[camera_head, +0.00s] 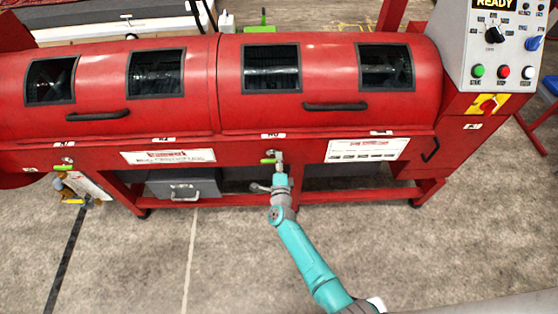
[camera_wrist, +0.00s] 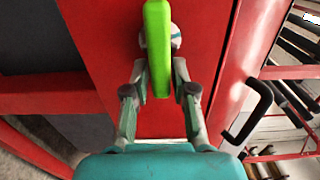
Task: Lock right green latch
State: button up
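The right green latch (camera_head: 267,161) is a small bright green lever on the red machine's front, below the lid seam near the middle. In the wrist view the latch (camera_wrist: 157,45) fills the top centre, with a pale round pivot behind it. My gripper (camera_wrist: 160,72) has one fingertip on each side of the lever, close against its edges, and looks shut on it. In the head view my gripper (camera_head: 279,172) is just below the latch, and the fingertips are hard to make out there.
A second green latch (camera_head: 62,167) is at the machine's far left. Black lid handles (camera_head: 335,106) stick out above. A grey box (camera_head: 184,185) sits under the machine. A control panel (camera_head: 500,55) stands at upper right. Bare floor lies in front.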

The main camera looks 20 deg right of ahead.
jog(key=shift+o, duration=0.6)
jog(key=v, duration=1.2)
